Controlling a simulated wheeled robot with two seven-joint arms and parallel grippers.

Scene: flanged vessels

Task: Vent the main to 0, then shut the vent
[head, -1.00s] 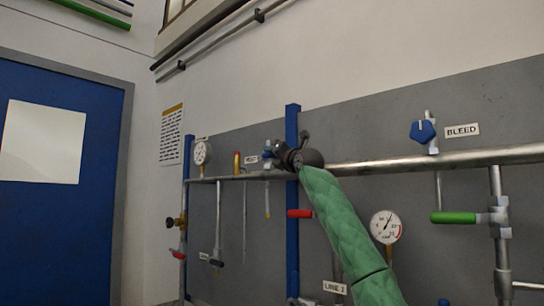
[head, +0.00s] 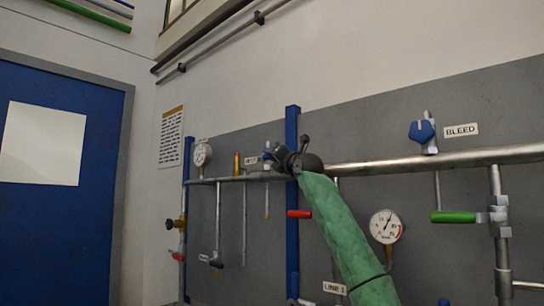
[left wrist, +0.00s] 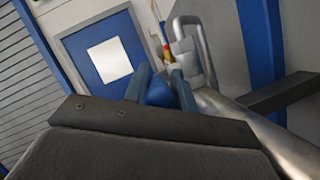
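The vent valve's blue knob (head: 267,156) sits on the pipe at the left of the blue post, beside a partly hidden label (head: 251,160). My left gripper (head: 275,153) is at this knob, its arm in a green sleeve. In the left wrist view the blue knob (left wrist: 159,93) lies between the two fingers of my left gripper (left wrist: 160,80). It nearly fills the gap; whether both fingers press on it is unclear. A round gauge (head: 202,154) stands left of the knob; its reading is too small to tell. My right gripper is not in view.
A blue knob (head: 422,131) by the BLEED label (head: 461,131), a green lever (head: 453,217) and a second gauge (head: 386,226) are at right. A red lever (head: 299,214) is by the blue post (head: 292,250). A blue door (head: 55,235) is at left.

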